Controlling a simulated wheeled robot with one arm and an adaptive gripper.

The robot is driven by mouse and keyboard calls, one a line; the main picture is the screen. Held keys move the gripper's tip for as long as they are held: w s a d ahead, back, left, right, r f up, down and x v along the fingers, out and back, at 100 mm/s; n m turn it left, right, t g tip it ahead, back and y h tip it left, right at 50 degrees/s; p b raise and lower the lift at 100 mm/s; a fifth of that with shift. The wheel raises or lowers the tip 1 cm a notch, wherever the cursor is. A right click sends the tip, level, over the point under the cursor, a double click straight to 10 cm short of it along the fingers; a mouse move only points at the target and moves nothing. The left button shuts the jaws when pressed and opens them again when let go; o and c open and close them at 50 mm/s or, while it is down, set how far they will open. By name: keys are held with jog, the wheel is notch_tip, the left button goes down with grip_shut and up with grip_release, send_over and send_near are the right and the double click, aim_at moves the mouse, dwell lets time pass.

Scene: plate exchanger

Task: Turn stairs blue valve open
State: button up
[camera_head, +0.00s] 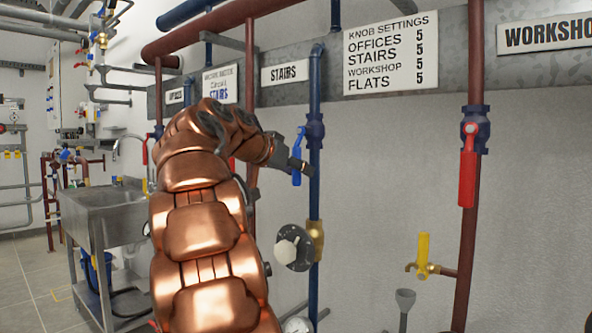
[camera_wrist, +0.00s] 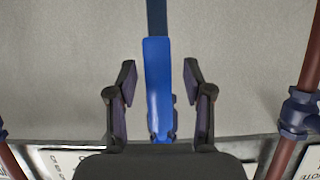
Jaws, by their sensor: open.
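The blue stairs valve handle (camera_head: 297,157) points down along the blue pipe (camera_head: 315,195), under the STAIRS sign (camera_head: 285,72). The valve body (camera_head: 315,131) is blue and sits just right of the handle. My gripper (camera_head: 296,165) is at the handle, with its dark fingers partly hidden by the handle and the arm. In the wrist view the blue handle (camera_wrist: 157,85) lies between the two spread fingers of my gripper (camera_wrist: 160,83), with a visible gap on both sides. The handle's lower part in that view is partly hidden by the gripper body.
A red handle (camera_head: 467,179) hangs on the brown pipe at right, with a yellow-handled tap (camera_head: 423,255) below it. A white knob (camera_head: 287,250) juts out below the blue handle. A brown pipe (camera_head: 250,100) runs left of it. A metal sink (camera_head: 105,195) stands at left.

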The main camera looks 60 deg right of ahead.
jog(key=v, duration=1.2)
jog(key=shift+r, duration=0.1)
